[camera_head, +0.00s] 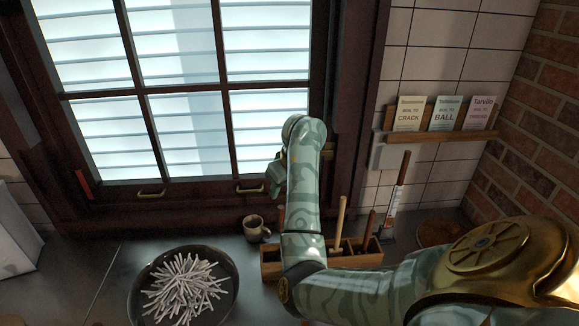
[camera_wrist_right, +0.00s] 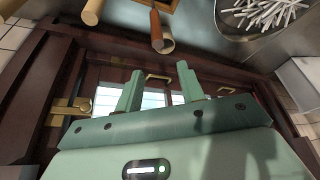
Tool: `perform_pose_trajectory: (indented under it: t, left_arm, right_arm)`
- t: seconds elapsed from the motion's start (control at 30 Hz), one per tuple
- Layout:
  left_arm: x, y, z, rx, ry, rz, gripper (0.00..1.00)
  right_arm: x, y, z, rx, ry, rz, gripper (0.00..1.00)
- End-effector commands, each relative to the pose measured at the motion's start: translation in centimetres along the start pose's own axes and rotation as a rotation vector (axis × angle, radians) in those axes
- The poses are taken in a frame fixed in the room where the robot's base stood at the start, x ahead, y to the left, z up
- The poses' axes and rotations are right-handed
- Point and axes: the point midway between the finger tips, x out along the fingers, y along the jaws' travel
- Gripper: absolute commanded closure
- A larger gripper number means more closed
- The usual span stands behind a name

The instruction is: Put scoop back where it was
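A wooden tool box (camera_head: 350,260) stands on the counter below the window, partly hidden behind my right arm. A light wooden handle (camera_head: 340,220) and a darker brown handle (camera_head: 368,230) stick up from it. The scoop cannot be told for certain; it may be one of these tools, whose heads are hidden. My right gripper (camera_head: 273,178) is raised in front of the window, above the box. In the right wrist view its two fingers (camera_wrist_right: 160,70) are apart with nothing between them. That view also shows a brown handle (camera_wrist_right: 155,28) and a light handle (camera_wrist_right: 92,12). My left gripper is out of view.
A dark pan (camera_head: 140,300) of white sticks sits on the counter, with a mug (camera_head: 253,228) near it. A red-handled tool (camera_head: 397,190) leans by the wall. A rack (camera_head: 440,135) holds three packets. Window handles (camera_head: 152,193) project at the back.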

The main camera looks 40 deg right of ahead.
Motion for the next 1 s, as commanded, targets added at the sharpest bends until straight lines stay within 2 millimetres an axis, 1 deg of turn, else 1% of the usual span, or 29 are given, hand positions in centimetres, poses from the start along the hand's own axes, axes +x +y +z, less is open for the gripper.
perform_pose_trajectory:
  t: [0.03, 0.1, 0.2, 0.33, 0.5, 1.0]
  left_arm:
    - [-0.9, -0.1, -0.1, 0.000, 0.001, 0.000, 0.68]
    - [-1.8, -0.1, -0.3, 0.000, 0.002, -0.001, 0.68]
    - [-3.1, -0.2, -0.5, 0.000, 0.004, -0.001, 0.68]
    - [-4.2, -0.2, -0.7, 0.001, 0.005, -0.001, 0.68]
    - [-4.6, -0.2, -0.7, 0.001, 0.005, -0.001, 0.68]
    - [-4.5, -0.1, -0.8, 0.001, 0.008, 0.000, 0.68]
  right_arm:
    - [-1.8, 0.0, -0.3, 0.002, 0.006, 0.001, 0.61]
    - [-3.6, 0.0, -0.3, 0.001, 0.004, 0.001, 0.61]
    - [-5.8, 0.0, -0.3, 0.001, 0.003, 0.000, 0.61]
    - [-7.6, -0.1, -0.2, 0.000, 0.003, -0.001, 0.61]
    - [-8.2, -0.1, -0.1, -0.001, 0.001, -0.001, 0.61]
    - [-8.1, 0.0, 0.0, -0.001, 0.000, -0.001, 0.61]
